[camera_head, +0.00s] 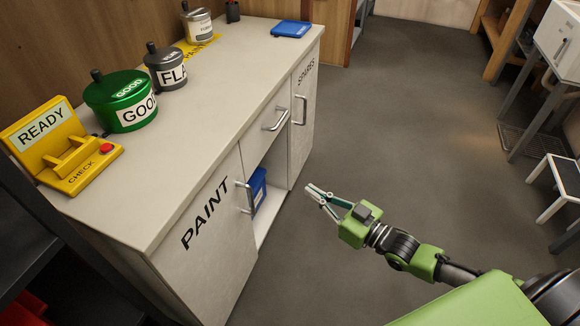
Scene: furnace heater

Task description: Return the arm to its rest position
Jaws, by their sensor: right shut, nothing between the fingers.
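My right gripper (318,194) is at the centre right, on a green arm that comes in from the lower right. Its fingers are together and hold nothing. It is in the air over the floor, in front of the cabinet (200,200) and apart from it, near the open niche between the PAINT door and the SPARES door. My left gripper does not show.
On the counter are a yellow READY/CHECK box (75,150), a green GOOD pot (125,100), a grey pot (166,66), a white pot (197,24) and a blue item (291,29). A blue box (258,188) is in the niche. A white stool (560,180) stands right. The middle floor is clear.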

